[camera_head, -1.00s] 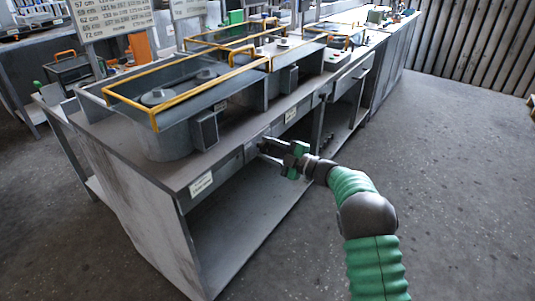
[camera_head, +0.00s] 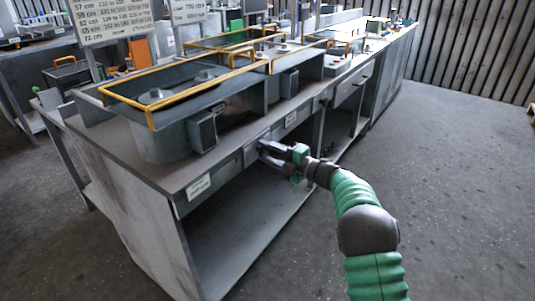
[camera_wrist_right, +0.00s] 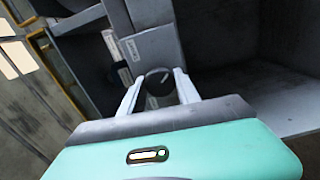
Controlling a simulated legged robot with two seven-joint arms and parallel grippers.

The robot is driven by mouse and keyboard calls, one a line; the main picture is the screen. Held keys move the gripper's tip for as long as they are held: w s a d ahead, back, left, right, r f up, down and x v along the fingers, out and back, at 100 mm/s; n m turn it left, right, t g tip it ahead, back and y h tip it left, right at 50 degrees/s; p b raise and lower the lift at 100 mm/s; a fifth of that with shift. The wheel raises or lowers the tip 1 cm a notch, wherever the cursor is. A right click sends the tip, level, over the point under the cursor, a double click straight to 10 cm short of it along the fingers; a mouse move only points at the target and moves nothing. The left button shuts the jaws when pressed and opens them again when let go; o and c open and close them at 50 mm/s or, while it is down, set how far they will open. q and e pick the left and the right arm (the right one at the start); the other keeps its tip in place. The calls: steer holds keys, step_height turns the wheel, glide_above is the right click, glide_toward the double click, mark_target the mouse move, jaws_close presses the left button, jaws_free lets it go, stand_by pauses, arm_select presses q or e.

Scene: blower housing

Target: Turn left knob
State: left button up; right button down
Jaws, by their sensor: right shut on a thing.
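The left knob (camera_wrist_right: 158,82) is a dark round dial with a light line on its face, on the front of the grey workbench (camera_head: 130,225). In the right wrist view it sits between the two fingers of my right gripper (camera_wrist_right: 160,88), which is shut on it. In the head view my right gripper (camera_head: 264,151) reaches the front panel under the bench top, and its fingers hide most of the knob. My left gripper is not in view.
Blower housings (camera_head: 165,135) with yellow rails (camera_head: 150,110) stand on the bench top. A label plate (camera_head: 198,187) is on the bench front. An open shelf lies below the panel. Floor (camera_head: 450,170) to the right is clear.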

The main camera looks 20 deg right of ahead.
steer(key=shift+f, duration=0.4)
steer(key=c, duration=1.3)
jaws_free()
steer(key=shift+s, duration=0.1)
steer(key=o, duration=0.4)
steer(key=shift+r, duration=0.2)
steer(key=p+v, duration=0.3)
steer(key=v, duration=1.3)
steer(key=shift+s+d, duration=0.3)
